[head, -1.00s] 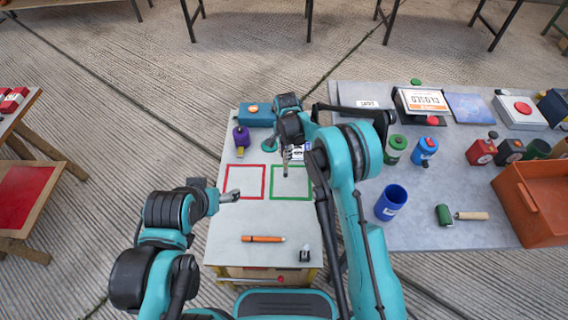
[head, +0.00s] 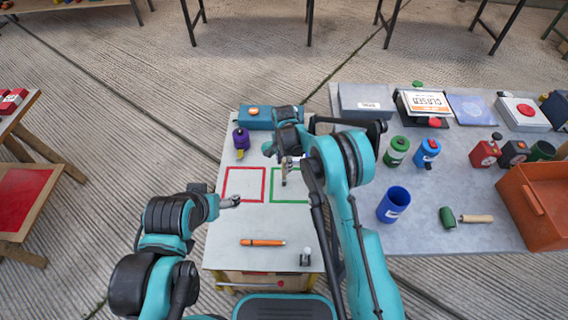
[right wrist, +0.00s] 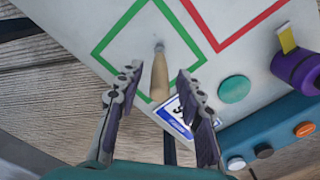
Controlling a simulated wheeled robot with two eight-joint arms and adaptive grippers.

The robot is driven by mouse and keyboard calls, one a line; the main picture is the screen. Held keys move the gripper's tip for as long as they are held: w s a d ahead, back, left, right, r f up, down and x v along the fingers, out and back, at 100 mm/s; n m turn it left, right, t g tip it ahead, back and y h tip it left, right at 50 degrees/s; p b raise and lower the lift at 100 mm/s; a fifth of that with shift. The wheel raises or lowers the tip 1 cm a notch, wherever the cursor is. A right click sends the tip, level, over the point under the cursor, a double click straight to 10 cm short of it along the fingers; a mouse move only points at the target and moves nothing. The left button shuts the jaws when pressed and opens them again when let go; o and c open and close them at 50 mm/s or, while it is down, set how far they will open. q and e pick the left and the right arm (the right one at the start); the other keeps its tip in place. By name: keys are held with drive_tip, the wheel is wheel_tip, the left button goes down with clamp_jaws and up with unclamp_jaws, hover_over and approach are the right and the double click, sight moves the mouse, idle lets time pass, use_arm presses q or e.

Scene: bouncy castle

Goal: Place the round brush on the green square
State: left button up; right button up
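The green square (head: 291,202) is an outline on the narrow middle table, right of a red outlined square (head: 244,169). My right gripper (head: 286,172) is over the green square's far part. In the right wrist view its fingers (right wrist: 160,90) are spread apart. A tan wooden piece with a grey tip, seemingly the round brush (right wrist: 159,75), shows between them with a gap on each side. Its tip is over the inside of the green square (right wrist: 118,33). I cannot tell whether it touches the table. My left gripper (head: 230,201) is beside the red square's near left corner; its opening is too small to judge.
An orange marker (head: 262,242) lies nearer. The right table holds a blue cup (head: 392,204) and an orange crate (head: 540,200).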

drive_tip(key=shift+r, duration=0.15)
drive_tip(key=shift+r+p, duration=0.35)
wheel_tip(320, 180, up, 10)
drive_tip(key=p, duration=0.3)
drive_tip(key=shift+r+p, duration=0.4)
drive_tip(key=shift+r, duration=0.35)
drive_tip(key=s+d+r+n+t, duration=0.2)
drive_tip(key=s+d+r, duration=0.4)
drive_tip(key=r, duration=0.3)
drive_tip(key=s+d+r+n+t, duration=0.1)
drive_tip(key=s+d+r+n, duration=0.2)
drive_tip(key=s+d+r, duration=0.35)
drive_tip(key=s+d+r+n+t, duration=0.1)
drive_tip(key=s+d+n+t, duration=0.1)
drive_tip(key=s, duration=0.6)
drive_tip(key=s+d+r+n+t, duration=0.1)
drive_tip(key=s+d+n+t, duration=0.1)
drive_tip(key=s, duration=0.7)
drive_tip(key=d+n, duration=0.1)
drive_tip(key=d, duration=0.1)
drive_tip(key=shift+d+n, duration=0.3)
drive_tip(key=shift+n, duration=0.1)
